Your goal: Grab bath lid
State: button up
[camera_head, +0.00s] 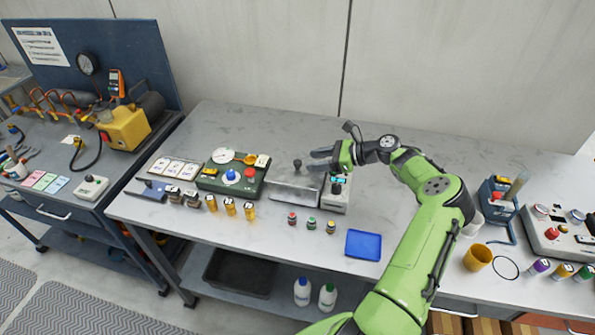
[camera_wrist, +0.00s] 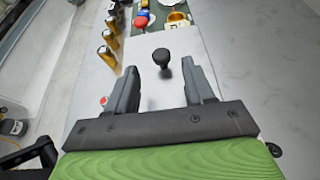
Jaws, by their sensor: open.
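The bath lid (camera_head: 292,181) is a flat grey metal plate on the bath at the middle of the bench. A black knob (camera_head: 297,163) stands upright on it. In the wrist view the lid (camera_wrist: 188,45) is a pale plate and its knob (camera_wrist: 162,62) shows just beyond the fingertips, roughly centred between them. My gripper (camera_head: 317,160) is open and empty. It reaches in from the right, with its fingers pointing left towards the knob. It also fills the lower part of the wrist view (camera_wrist: 160,75). I see no contact with the knob.
A green gauge box (camera_head: 234,174) stands left of the bath. Several amber vials (camera_head: 230,206) line the bench front. Small capped vials (camera_head: 311,223) and a blue tray (camera_head: 363,245) lie in front of the bath. The bench behind is clear.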

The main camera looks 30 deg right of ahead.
aim_at(298, 161)
jog(key=x, duration=0.6)
jog(key=shift+w+a+f, duration=0.15)
jog(key=shift+w, duration=0.2)
jog(key=shift+s, duration=0.1)
jog(key=shift+c, duration=0.3)
grip_shut()
